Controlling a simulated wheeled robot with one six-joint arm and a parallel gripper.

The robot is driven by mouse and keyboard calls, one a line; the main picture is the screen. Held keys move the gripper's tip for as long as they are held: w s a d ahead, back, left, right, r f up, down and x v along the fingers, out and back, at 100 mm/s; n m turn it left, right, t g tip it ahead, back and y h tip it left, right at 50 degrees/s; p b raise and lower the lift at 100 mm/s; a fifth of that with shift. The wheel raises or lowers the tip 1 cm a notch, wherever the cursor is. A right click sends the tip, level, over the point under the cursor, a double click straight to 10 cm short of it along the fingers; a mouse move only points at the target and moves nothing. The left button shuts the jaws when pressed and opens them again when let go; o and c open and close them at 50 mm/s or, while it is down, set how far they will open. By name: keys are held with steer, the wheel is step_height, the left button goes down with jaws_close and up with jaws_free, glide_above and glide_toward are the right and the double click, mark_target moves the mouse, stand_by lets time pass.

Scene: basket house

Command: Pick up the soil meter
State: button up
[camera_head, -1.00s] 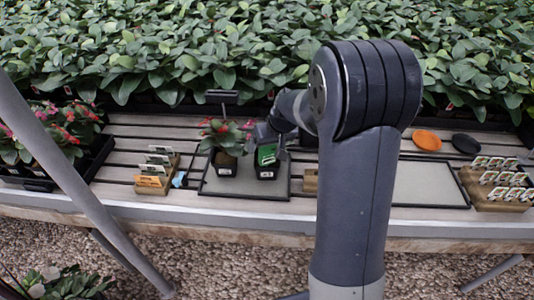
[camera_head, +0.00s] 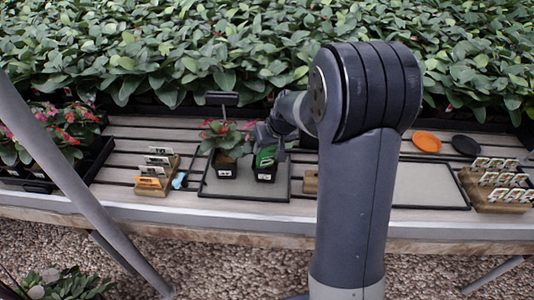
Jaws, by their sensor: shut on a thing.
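A green item (camera_head: 265,157), which looks like the soil meter, stands at the small black pot (camera_head: 265,175) on the left grey tray. My gripper (camera_head: 271,146) reaches down over this pot from the right. It is shut on the green item, and its fingers partly cover it. The item's lower end is hidden, so I cannot tell whether it is still in the pot.
A potted plant with red flowers (camera_head: 226,147) stands just left of the gripper. Wooden label holders stand at the left (camera_head: 155,182) and far right (camera_head: 496,196). Orange (camera_head: 426,141) and black (camera_head: 466,144) discs lie at the back right. The right tray (camera_head: 425,184) is empty.

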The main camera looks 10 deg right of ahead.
steer(key=shift+r, duration=0.1)
step_height(320, 180, up, 10)
steer(key=shift+f, duration=0.1)
stand_by(0.5)
